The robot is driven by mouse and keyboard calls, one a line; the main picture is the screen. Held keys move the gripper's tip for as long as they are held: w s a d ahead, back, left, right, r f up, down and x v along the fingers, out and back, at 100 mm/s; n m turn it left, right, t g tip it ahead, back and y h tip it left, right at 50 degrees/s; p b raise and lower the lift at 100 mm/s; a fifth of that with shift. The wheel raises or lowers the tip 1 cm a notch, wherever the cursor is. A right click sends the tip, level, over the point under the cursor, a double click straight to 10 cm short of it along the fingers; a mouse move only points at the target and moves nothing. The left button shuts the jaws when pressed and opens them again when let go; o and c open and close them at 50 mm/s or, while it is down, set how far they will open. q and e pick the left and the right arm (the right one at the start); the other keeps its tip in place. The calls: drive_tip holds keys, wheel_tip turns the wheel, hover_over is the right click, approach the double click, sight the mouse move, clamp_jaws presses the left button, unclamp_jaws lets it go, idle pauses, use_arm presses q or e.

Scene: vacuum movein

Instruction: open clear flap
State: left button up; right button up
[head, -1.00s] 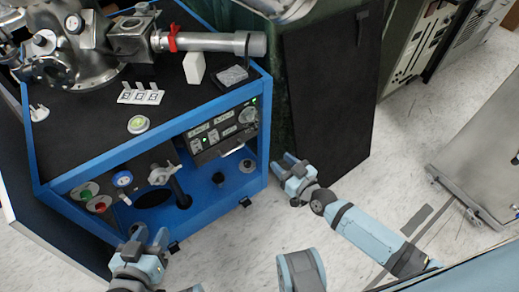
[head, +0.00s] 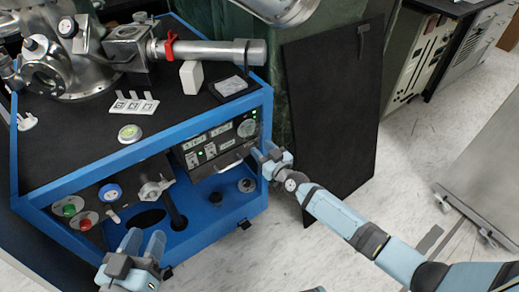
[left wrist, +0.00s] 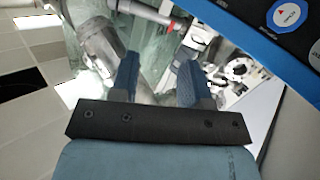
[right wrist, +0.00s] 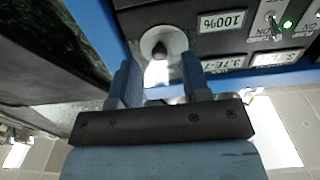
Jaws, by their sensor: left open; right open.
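I cannot make out a clear flap in any view. The control panel (head: 218,140) with displays, lights and a round dial (head: 247,128) is set in the front of the blue-framed cart (head: 262,98). My right gripper (head: 269,153) is open and empty beside the panel's right edge. In the right wrist view the gripper (right wrist: 162,75) has its fingers below a round silver knob (right wrist: 165,43), near a "100%" display (right wrist: 222,22). My left gripper (head: 143,243) is open and empty in front of the cart's left side. The left wrist view shows the gripper (left wrist: 158,78) with nothing between its fingers.
A steel vacuum chamber (head: 85,50) stands on top. A black board (head: 335,110) stands right of the cart.

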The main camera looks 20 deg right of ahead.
drive_tip(key=shift+x, duration=0.8)
use_arm(q)
drive_tip(key=shift+d+r+h, duration=0.3)
drive_tip(key=shift+r, duration=0.25)
use_arm(e)
drive_tip(key=shift+w, duration=0.1)
use_arm(q)
drive_tip(key=shift+a, duration=0.1)
use_arm(e)
clamp_jaws()
use_arm(q)
drive_tip(key=shift+a, duration=0.1)
use_arm(e)
drive_tip(key=shift+r, duration=0.1)
